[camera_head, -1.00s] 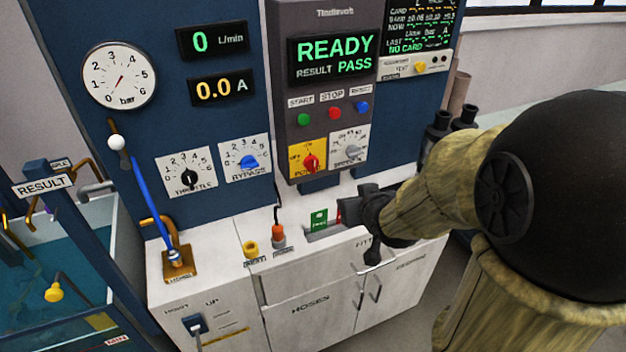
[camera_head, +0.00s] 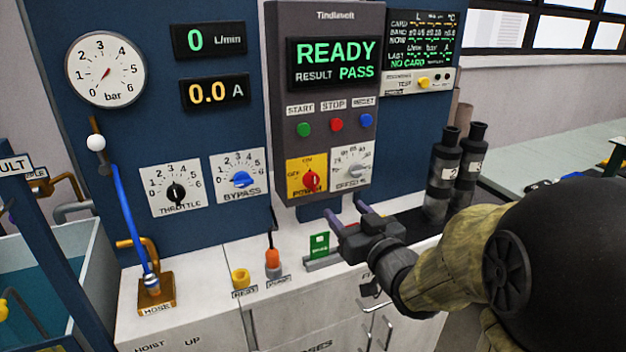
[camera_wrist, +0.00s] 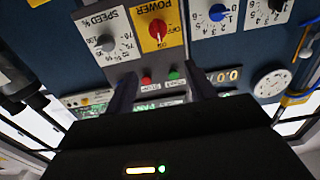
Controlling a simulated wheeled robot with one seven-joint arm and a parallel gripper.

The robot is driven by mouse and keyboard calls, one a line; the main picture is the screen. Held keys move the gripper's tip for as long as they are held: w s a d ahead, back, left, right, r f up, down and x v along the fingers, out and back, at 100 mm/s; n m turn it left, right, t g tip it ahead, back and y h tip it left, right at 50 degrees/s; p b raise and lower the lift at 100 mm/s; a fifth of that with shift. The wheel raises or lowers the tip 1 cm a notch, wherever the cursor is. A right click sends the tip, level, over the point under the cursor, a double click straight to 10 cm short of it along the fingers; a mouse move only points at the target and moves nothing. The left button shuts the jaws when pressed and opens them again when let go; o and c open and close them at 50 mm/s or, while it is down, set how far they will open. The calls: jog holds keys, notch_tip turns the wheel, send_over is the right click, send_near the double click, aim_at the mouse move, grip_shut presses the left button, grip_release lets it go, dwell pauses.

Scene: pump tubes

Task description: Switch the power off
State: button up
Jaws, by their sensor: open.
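The red power knob (camera_head: 311,180) sits on a yellow plate marked POWER (camera_head: 297,186), low on the grey control box (camera_head: 330,100). Its pointer direction is too small to tell for sure in the head view. The knob also shows in the wrist view (camera_wrist: 157,29), upside down, beyond my fingers. My gripper (camera_head: 348,215) is open and empty, just below and to the right of the knob, apart from the panel. In the wrist view its two fingers (camera_wrist: 162,92) frame part of the control box.
The speed dial (camera_head: 354,170) is right beside the power plate. Start, stop and reset buttons (camera_head: 336,125) sit above. Black cylinders (camera_head: 441,170) stand right of my gripper.

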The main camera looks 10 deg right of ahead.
jog(key=p, duration=1)
send_near(315, 178)
jog(key=shift+s+d+r, duration=0.2)
jog(key=shift+s+r, duration=0.2)
jog(key=shift+s, duration=0.2)
jog(key=p, duration=0.3)
jog(key=shift+w+a+f+p, duration=0.15)
jog(key=shift+w+a+p, duration=0.05)
jog(key=shift+w+p, duration=0.1)
jog(key=p+x, duration=0.2)
jog(key=x, duration=0.9)
jog(key=shift+w+f, duration=0.2)
jog(key=shift+w, duration=0.15)
